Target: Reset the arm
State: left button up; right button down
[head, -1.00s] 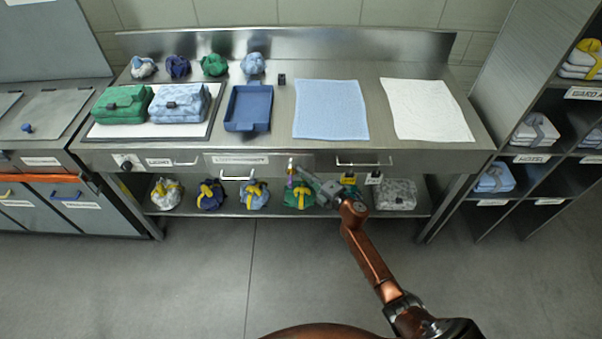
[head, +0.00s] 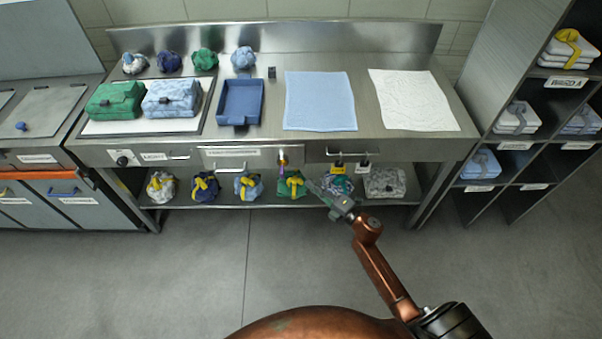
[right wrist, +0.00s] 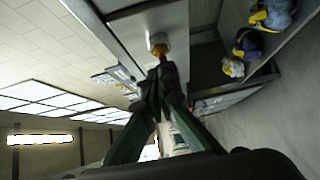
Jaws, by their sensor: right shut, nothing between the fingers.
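My right arm reaches in from the bottom right of the head view. Its gripper (head: 311,185) is shut and empty, in front of the bench's lower shelf. The fingertips are just below and right of a small yellow and purple fitting (head: 283,159) on the bench front. In the right wrist view the closed fingers (right wrist: 162,82) meet in the middle, with the fitting (right wrist: 159,47) just beyond them. Whether they touch it is hard to tell. My left gripper is not in view.
The steel bench (head: 268,68) holds folded bags, a blue tray (head: 262,102), a blue cloth (head: 320,100) and a white cloth (head: 414,99). Several bundles and a grey speckled bag (head: 385,184) sit on its lower shelf (head: 225,200). A shelf unit (head: 473,92) stands right. Floor in front is clear.

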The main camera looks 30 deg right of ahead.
jog(key=shift+s, duration=0.2)
